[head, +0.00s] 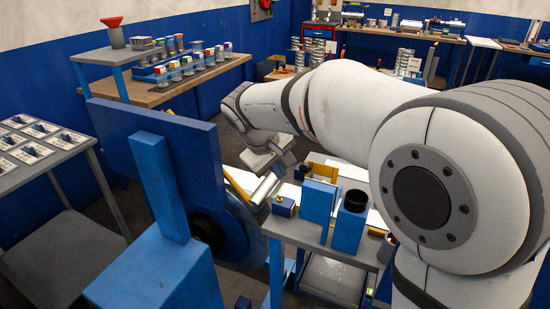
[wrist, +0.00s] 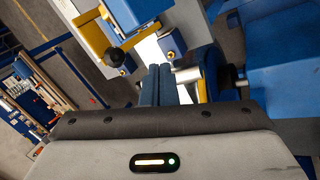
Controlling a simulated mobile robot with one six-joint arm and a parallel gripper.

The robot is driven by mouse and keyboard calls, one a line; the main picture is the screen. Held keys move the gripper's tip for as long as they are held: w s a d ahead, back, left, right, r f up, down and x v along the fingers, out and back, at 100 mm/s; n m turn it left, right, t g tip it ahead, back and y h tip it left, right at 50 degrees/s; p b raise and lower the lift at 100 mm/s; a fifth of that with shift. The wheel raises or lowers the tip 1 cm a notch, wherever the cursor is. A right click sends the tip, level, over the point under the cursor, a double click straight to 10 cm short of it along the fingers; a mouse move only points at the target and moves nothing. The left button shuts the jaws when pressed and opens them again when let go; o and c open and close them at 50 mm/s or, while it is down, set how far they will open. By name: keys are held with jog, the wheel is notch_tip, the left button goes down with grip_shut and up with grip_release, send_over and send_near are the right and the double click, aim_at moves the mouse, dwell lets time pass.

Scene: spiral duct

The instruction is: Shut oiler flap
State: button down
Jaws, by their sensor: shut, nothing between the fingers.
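I cannot tell for sure which part is the oiler flap. Blue boxes stand on the grey cart beside the blue machine (head: 198,150): a small one with a yellow knob (head: 284,207), a tall plain one (head: 318,201) and one with a black round top (head: 354,200). In the wrist view a blue block in a yellow bracket with a black knob (wrist: 115,55) lies left of my gripper (wrist: 160,70). My gripper's dark fingers are shut and empty, pointing at a white surface. A silver cylinder (wrist: 187,74) is close to their right; it also shows in the head view (head: 264,188).
The grey cart (head: 315,242) is crowded with blue boxes, close under my arm. A table with several labelled plates (head: 38,140) stands at left. A wooden bench (head: 165,90) with several coloured-top jars stands behind. Dark floor shows between the tables.

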jog(key=w+d+f+p, duration=0.1)
jog(key=w+d+f, duration=0.2)
jog(key=w, duration=0.1)
jog(key=shift+w+d, duration=0.3)
jog(key=shift+d, duration=0.1)
